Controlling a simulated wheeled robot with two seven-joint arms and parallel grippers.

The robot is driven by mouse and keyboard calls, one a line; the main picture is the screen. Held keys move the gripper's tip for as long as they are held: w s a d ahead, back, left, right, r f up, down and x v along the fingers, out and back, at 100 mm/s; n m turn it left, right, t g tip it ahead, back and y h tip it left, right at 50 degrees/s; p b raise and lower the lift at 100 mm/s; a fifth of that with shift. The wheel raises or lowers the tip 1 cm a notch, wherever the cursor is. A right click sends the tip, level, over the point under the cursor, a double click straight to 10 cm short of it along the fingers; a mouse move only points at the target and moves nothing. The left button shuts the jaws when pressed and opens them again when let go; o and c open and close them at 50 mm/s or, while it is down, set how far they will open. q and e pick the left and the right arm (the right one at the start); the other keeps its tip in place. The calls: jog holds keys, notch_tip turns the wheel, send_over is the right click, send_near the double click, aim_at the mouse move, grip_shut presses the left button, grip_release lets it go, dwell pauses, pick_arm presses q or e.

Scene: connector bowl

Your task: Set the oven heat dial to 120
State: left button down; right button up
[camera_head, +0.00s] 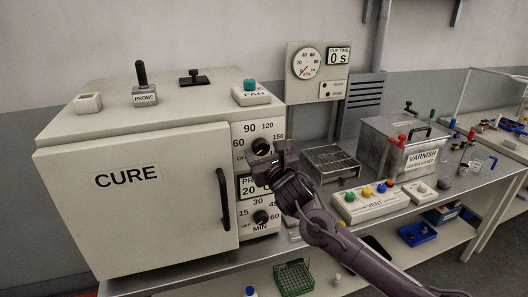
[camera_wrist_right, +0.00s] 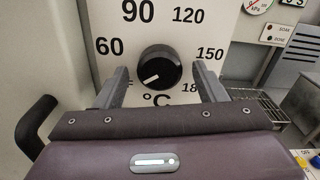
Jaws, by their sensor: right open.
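The oven (camera_head: 130,190) is a pale box marked CURE, its front facing me. Its heat dial (camera_wrist_right: 160,67) is a round black knob ringed by the numbers 60, 90, 120, 150 and 180, with °C below. The dial's white mark points to the lower left, below the 60 and away from the 120. In the head view the dial (camera_head: 261,147) is partly hidden by my right gripper (camera_head: 272,160). In the right wrist view the right gripper (camera_wrist_right: 161,84) is open, its fingers either side of the dial with visible gaps. My left gripper is not in view.
The minutes dial (camera_head: 261,217) and a display sit below the heat dial. The oven door handle (camera_head: 223,198) is to the left. A wire rack (camera_head: 331,162), the vent button box (camera_head: 370,203) and a varnish tank (camera_head: 400,147) stand on the bench to the right.

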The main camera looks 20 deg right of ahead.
jog(key=c, duration=1)
jog(key=shift+o, duration=0.2)
